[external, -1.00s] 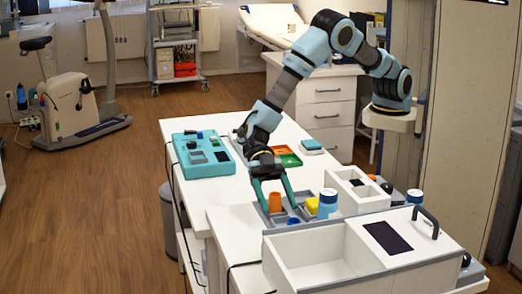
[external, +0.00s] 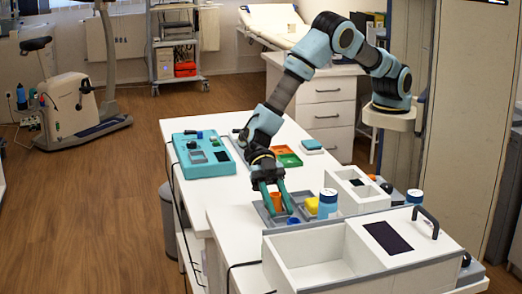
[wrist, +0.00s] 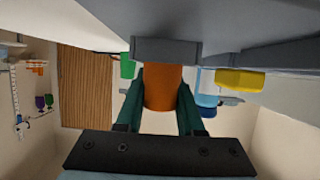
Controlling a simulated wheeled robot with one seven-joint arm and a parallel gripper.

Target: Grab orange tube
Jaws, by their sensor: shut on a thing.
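The orange tube (wrist: 163,88) is between the two green fingers of my gripper (wrist: 160,100) in the wrist view, with a finger against each side. In the external view the orange tube (external: 276,201) stands upright at the left part of a grey tray (external: 265,216). My gripper (external: 278,203) points down there, its fingers closed in around the tube and partly covering it. Whether the tube's base touches the tray is hard to tell.
A yellow block (external: 312,205) and a blue-and-white jar (external: 328,203) stand just right of the tube. A white open box (external: 310,262) is in front. A teal panel (external: 203,153) and orange and green trays (external: 287,158) lie farther back.

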